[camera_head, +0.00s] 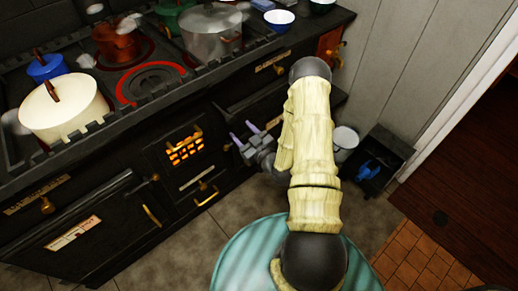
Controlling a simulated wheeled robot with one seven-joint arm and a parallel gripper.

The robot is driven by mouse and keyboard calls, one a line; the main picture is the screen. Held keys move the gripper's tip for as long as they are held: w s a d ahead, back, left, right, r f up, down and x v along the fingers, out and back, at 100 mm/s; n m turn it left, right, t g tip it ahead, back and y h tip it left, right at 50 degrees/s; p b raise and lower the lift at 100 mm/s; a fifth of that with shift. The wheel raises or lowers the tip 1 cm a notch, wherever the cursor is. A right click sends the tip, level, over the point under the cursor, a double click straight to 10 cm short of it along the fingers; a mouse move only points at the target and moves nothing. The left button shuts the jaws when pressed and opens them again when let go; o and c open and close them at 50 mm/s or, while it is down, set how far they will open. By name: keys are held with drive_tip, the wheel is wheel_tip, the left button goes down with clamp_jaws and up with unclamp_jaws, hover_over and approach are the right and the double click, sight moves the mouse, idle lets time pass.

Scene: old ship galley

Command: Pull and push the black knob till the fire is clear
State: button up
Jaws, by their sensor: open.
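The black stove (110,190) runs along the left and back.
A white pot (75,115), a blue pot (46,67), a copper pot (117,42) and a steel pot (211,38) stand on the stove. A brass handle (205,195) sticks out below the firebox. A white bucket (346,140) and a black bin (380,150) stand right of my arm.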

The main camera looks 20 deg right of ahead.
drive_tip(key=v, duration=0.9)
drive_tip(key=shift+b, duration=0.3)
drive_tip(key=shift+d, duration=0.1)
